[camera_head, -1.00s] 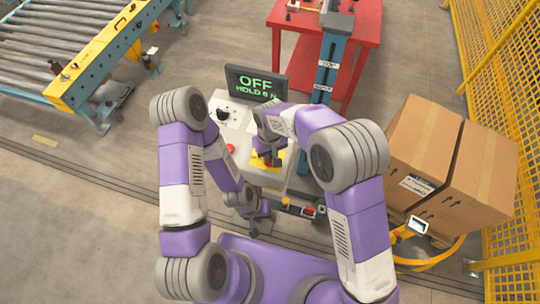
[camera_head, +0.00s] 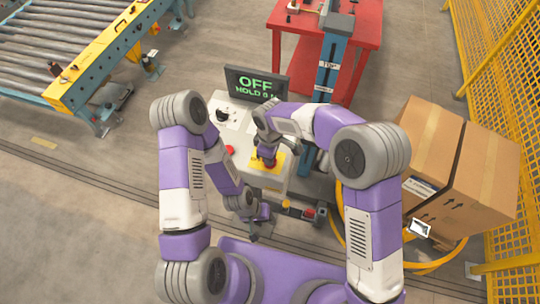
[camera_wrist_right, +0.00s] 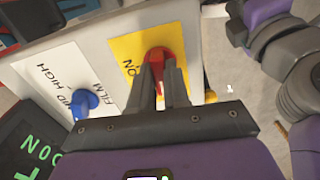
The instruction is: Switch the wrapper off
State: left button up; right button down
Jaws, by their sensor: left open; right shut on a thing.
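The control console (camera_head: 218,136) stands in front of me. Its dark screen (camera_head: 257,84) shows "OFF" in green, with a smaller line starting "HOLD" below. A red knob (camera_wrist_right: 157,55) sits on a yellow plate (camera_wrist_right: 126,47) with "ON" partly readable. My right gripper (camera_wrist_right: 161,76) is shut on the red knob; in the head view the gripper (camera_head: 267,155) is over the yellow plate (camera_head: 256,165), mostly hiding the knob. My left gripper (camera_head: 261,224) is open and empty, low at the console's front side, apart from the knob.
A blue knob (camera_wrist_right: 86,102) on a white "FILM" plate is beside the yellow plate. A red button (camera_head: 230,150) is on the console's left. Cardboard boxes (camera_head: 482,175) and a yellow hose (camera_head: 358,235) are at right. A red table (camera_head: 362,40) stands behind; a roller conveyor (camera_head: 60,40) is at left.

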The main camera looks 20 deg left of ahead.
jog(key=shift+n, duration=0.4)
jog(key=c, duration=1.1)
grip_release()
notch_tip(320, 180, up, 8)
jog(key=shift+f, duration=0.15)
jog(key=shift+f, duration=0.1)
